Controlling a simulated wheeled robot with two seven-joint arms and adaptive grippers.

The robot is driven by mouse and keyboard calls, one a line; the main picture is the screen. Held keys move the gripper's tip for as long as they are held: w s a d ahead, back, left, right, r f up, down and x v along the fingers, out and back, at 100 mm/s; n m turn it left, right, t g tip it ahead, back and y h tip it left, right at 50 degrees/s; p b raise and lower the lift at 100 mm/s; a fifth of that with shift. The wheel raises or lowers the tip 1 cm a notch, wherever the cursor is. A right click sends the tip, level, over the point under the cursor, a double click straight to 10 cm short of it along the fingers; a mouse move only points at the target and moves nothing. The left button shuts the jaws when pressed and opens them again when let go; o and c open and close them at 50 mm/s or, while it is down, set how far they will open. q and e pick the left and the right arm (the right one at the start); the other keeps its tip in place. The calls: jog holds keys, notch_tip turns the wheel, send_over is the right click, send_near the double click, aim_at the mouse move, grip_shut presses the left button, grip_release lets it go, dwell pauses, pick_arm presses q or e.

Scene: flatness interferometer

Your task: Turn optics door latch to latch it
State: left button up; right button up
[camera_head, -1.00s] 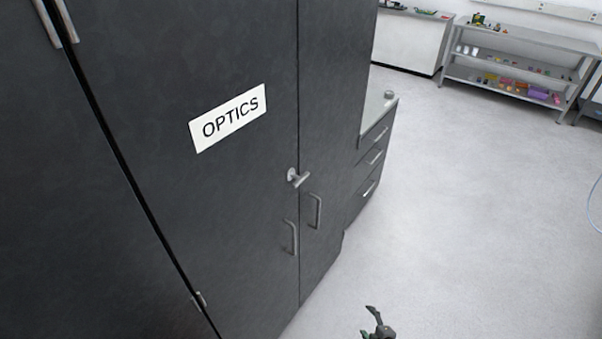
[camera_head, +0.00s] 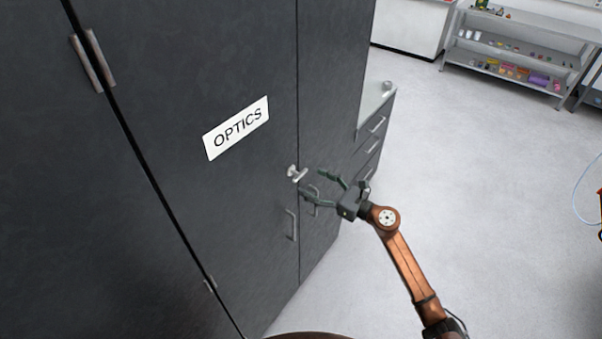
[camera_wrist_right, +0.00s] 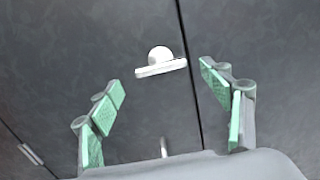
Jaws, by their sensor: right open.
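The optics door latch (camera_head: 297,173) is a pale metal T-handle on a round base, on the dark door beside the seam, below and right of the white OPTICS label (camera_head: 237,128). In the right wrist view the latch (camera_wrist_right: 161,66) lies ahead, its bar nearly crosswise to the seam and left of it. My right gripper (camera_head: 312,185) is open and empty, its fingers pointing at the door just right of and below the latch. In the wrist view its green-padded fingers (camera_wrist_right: 162,88) are spread wide with the latch beyond them, apart from it. My left gripper is out of view.
Two vertical door handles (camera_head: 291,225) are below the latch, one each side of the seam; the right one is partly behind my gripper. A drawer unit (camera_head: 371,135) stands beyond the cabinet.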

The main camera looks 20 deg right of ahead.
aim_at(302, 176)
jog(key=shift+p+x, duration=0.45)
jog(key=shift+x, duration=2.35)
jog(key=shift+c, duration=0.4)
jog(key=c, duration=1.1)
